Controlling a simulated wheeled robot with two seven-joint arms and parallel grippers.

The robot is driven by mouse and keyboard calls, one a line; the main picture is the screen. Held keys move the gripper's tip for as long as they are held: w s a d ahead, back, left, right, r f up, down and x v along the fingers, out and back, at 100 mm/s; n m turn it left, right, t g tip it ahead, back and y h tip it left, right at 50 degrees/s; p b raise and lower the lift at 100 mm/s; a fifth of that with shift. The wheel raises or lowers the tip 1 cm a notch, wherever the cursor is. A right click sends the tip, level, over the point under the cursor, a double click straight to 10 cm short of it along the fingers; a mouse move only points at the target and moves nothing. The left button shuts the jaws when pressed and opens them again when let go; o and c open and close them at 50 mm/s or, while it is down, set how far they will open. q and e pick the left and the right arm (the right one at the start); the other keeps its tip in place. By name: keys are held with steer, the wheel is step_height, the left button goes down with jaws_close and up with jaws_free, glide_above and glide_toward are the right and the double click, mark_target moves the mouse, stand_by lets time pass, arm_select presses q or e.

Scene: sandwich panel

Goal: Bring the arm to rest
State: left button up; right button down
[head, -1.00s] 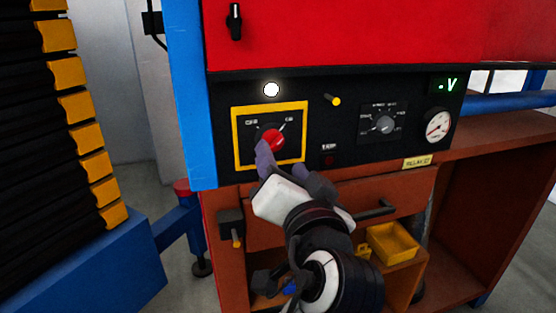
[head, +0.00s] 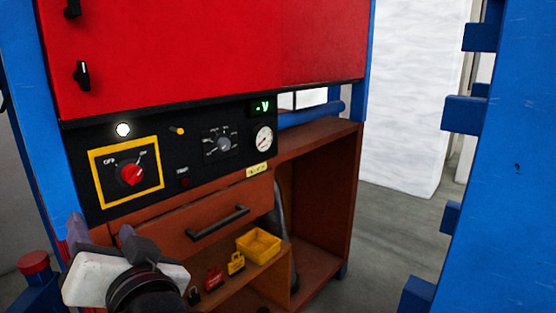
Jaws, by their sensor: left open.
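My left gripper (head: 100,234) is at the lower left of the head view, open and empty. It is below the black control panel (head: 100,213) and apart from the red rotary switch (head: 131,174). The switch sits in a yellow square frame (head: 99,190) with OFF and ON marks, and its pointer is turned toward the upper right, near ON. A white round lamp (head: 123,130) above it looks lit. The small green display (head: 262,106) is lit. My right gripper is not in view.
A brown drawer with a black handle (head: 218,223) is just right of my left gripper. A yellow bin (head: 258,246) and padlocks (head: 236,264) stand on the shelf below. A blue post rack (head: 492,180) stands at the right. The floor (head: 390,240) between is clear.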

arm_select(q)
steer(key=s+a+r+m+t+y, duration=0.2)
steer(key=a+r+m+y, duration=0.3)
steer(key=a, duration=0.7)
steer(key=w+d+f+m+t+h, duration=0.1)
steer(key=w+f+m+h, duration=0.25)
steer(key=f, duration=0.55)
steer(key=w+d+f+m+h, duration=0.15)
steer(key=f+h, duration=0.25)
steer(key=f, duration=0.4)
step_height(320, 180, down, 18)
steer(key=s+d+m+g+h, duration=0.2)
steer(key=g+h, duration=0.1)
steer(key=h, duration=0.3)
steer(key=s+d+f+n+g+h, duration=0.2)
steer(key=s+f+g+h, duration=0.1)
steer(key=s+f, duration=0.7)
steer(key=s+d+f+n+g+h, duration=0.2)
steer(key=s+f, duration=0.8)
steer(key=f, duration=0.1)
steer(key=w+d+r+n+h, duration=0.1)
steer(key=d+n, duration=0.3)
steer(key=d, duration=0.8)
steer(key=shift+r+n+t, duration=0.15)
steer(key=shift+n+t, duration=0.15)
steer(key=shift+t, duration=0.1)
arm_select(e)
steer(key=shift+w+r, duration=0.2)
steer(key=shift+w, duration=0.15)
